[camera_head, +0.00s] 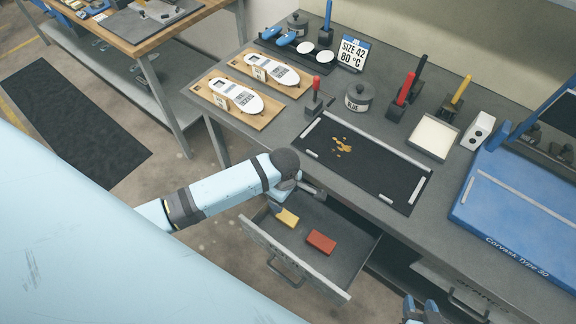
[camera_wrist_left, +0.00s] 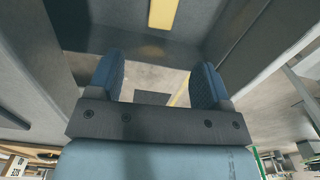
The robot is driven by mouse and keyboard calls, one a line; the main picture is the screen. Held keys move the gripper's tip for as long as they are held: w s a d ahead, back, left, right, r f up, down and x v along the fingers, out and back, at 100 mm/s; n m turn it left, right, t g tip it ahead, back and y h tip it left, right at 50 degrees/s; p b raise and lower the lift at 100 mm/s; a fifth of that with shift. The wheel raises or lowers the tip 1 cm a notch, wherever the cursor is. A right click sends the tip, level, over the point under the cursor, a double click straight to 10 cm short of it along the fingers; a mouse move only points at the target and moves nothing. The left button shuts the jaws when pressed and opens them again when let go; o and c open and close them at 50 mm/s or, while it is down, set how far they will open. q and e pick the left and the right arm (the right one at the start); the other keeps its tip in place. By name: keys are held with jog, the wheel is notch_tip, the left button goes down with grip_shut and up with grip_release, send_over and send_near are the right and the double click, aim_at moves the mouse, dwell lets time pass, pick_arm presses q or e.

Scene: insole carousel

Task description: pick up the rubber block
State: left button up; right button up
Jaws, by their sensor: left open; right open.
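An open drawer (camera_head: 345,262) under the bench holds a yellow block (camera_head: 287,218) and a red block (camera_head: 321,241), lying apart on its floor. I cannot tell by look which is rubber. My left arm reaches in over the drawer, and its wrist hides most of the left gripper beside the yellow block. In the left wrist view the left gripper (camera_wrist_left: 155,80) is open and empty, with a yellow block (camera_wrist_left: 163,13) beyond the fingertips at the top edge. My right gripper (camera_head: 420,309) is open at the bottom edge, right of the drawer, away from both blocks.
The bench above carries a black mat (camera_head: 365,170) with brown scraps, a round grey pot (camera_head: 359,97), a white-topped block (camera_head: 433,136) and insoles on wooden boards (camera_head: 232,99). The drawer walls and bench front edge enclose the blocks closely. A blue machine (camera_head: 515,215) stands at right.

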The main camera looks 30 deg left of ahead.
pick_arm(q)
send_over(287, 217)
jog(key=f, duration=0.5)
jog(key=a+f, duration=0.1)
jog(key=f, duration=0.2)
jog(key=shift+w, duration=0.2)
jog(key=shift+s+d+f, duration=0.1)
jog(key=shift+d+f, duration=0.1)
jog(key=shift+f, duration=0.7)
jog(key=shift+d+f, duration=0.15)
jog(key=shift+f, duration=0.7)
jog(key=shift+s+d+f, duration=0.1)
jog(key=shift+d+f, duration=0.1)
jog(key=shift+f, duration=0.7)
jog(key=c, duration=1)
jog(key=shift+r, duration=0.1)
notch_tip(287, 217, up, 20)
jog(key=shift+f+p, duration=0.1)
jog(key=shift+p, duration=0.25)
